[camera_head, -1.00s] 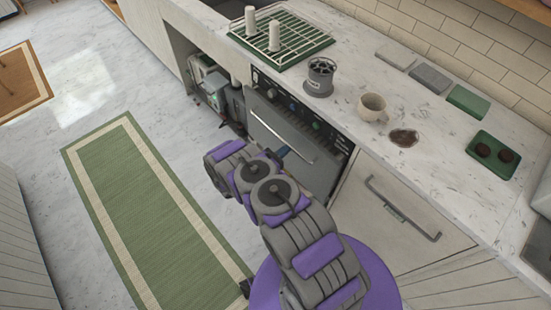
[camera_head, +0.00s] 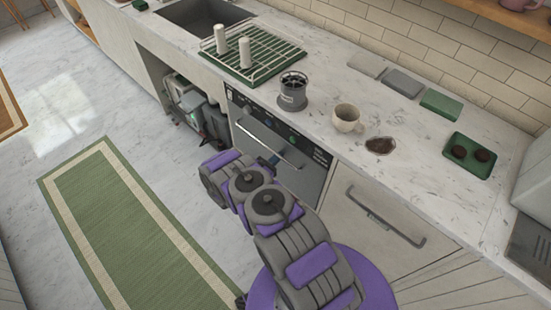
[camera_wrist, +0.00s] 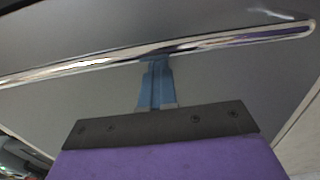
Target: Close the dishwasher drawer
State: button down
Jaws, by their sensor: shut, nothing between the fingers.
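The dishwasher drawer (camera_head: 262,142) has a dark grey front with a long metal handle, set under the counter in the head view. Its front looks close to flush with the cabinets; I cannot tell if a small gap remains. My gripper (camera_wrist: 157,64) is shut and empty, its blue fingers pointing at the drawer front. In the wrist view the fingertips are at the lower edge of the handle (camera_wrist: 230,41); whether they touch is unclear. In the head view my arm hides most of the gripper and the drawer's lower part.
The counter (camera_head: 335,95) above holds a drying rack (camera_head: 290,52), a dark grinder-like canister (camera_head: 292,95), a cup (camera_head: 346,118) and a green tray (camera_head: 452,158). An open bay with appliances (camera_head: 190,103) lies left of the dishwasher. A green rug (camera_head: 120,220) covers clear floor.

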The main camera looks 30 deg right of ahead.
jog(key=p+v, duration=0.2)
jog(key=v, duration=1.1)
jog(key=shift+a, duration=0.15)
